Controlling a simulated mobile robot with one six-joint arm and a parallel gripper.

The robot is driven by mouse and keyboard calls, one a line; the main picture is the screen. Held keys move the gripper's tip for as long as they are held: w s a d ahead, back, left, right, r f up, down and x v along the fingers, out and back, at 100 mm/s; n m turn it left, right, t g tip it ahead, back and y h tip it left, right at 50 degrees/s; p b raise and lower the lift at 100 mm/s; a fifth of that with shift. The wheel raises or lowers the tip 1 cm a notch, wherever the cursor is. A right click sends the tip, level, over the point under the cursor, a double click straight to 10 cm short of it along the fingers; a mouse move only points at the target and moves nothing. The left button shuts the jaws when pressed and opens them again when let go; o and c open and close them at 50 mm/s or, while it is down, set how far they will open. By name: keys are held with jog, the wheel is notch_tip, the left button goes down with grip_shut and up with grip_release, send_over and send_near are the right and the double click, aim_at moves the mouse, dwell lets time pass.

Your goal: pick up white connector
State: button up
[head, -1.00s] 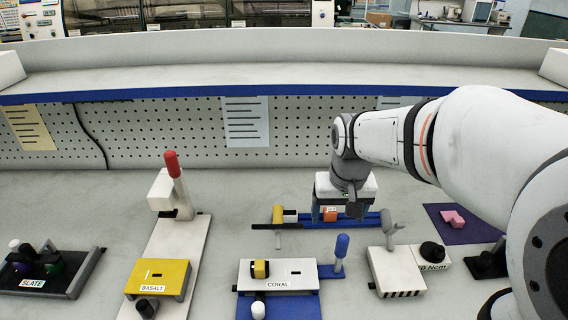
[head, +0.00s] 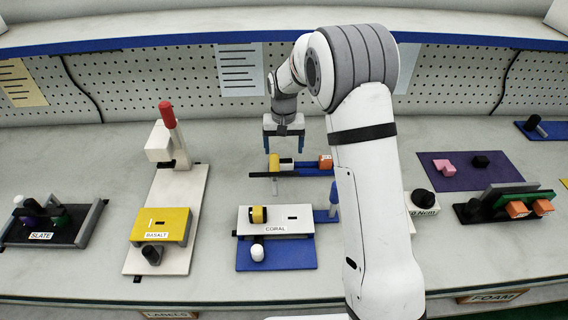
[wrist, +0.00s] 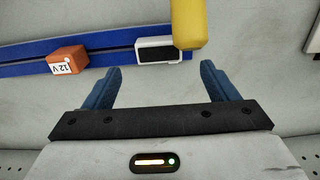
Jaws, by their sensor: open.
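A white connector with a dark face (wrist: 157,49) sits on the blue rail (wrist: 112,57) in the wrist view. In the head view it is a small white block (head: 286,163) just right of a yellow cylinder-like part (head: 274,162). My gripper (head: 284,149) hangs over the rail there, its blue fingers pointing down and apart. In the wrist view my gripper (wrist: 160,70) is open and empty, with the connector beyond and between its fingertips. The connector is not held. The yellow part (wrist: 189,24) overlaps the connector's right edge in the wrist view.
An orange block marked 12 V (wrist: 68,60) sits on the same rail, left in the wrist view. The CORAL fixture (head: 301,223) stands in front of the rail, and the BASALT fixture (head: 166,258) with a red-topped handle is to the left. My arm hides part of the right side.

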aim_at(284, 159)
notch_tip(284, 159, down, 5)
jog(key=shift+s+p, duration=0.1)
jog(key=shift+p, duration=0.3)
jog(key=shift+c, duration=0.4)
jog(key=c, duration=1.3)
jog(key=shift+r, duration=0.1)
notch_tip(284, 159, up, 18)
jog(key=shift+b, duration=0.45)
